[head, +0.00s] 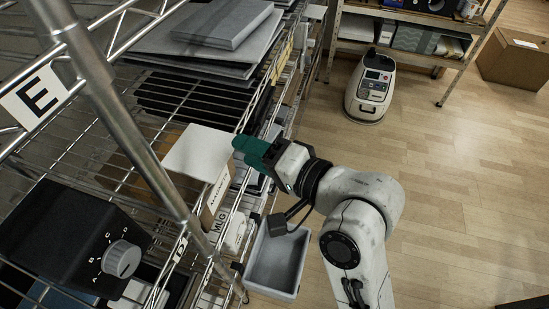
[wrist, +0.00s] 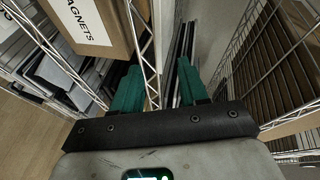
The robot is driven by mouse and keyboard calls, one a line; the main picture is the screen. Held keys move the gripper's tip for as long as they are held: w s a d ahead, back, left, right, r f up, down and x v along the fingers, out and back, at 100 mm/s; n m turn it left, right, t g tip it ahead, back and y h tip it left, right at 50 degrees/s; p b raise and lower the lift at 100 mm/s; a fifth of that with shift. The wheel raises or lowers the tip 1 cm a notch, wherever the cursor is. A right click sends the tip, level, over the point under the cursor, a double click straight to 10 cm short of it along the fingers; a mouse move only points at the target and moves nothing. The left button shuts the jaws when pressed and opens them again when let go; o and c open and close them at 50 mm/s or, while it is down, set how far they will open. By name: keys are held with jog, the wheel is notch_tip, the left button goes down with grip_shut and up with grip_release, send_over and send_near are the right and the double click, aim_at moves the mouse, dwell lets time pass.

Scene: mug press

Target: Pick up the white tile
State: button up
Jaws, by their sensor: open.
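My gripper (head: 246,149) has green fingers and is at the front edge of the wire shelf, just right of a cardboard box. In the wrist view the two fingers (wrist: 158,88) are apart, with a wire shelf truss showing between them and no held object. A flat white square surface (head: 198,150) covers the top of the box in the head view. I cannot tell whether it is a tile or part of the box. The box (wrist: 88,20) carries a white "MAGNETS" label in the wrist view. No other clear white tile shows.
A grey bin (head: 276,262) hangs below my gripper. Grey sheets (head: 205,40) lie on the shelf behind. A white floor machine (head: 371,88) stands on open wooden floor.

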jog(key=shift+x, duration=1.1)
grip_shut()
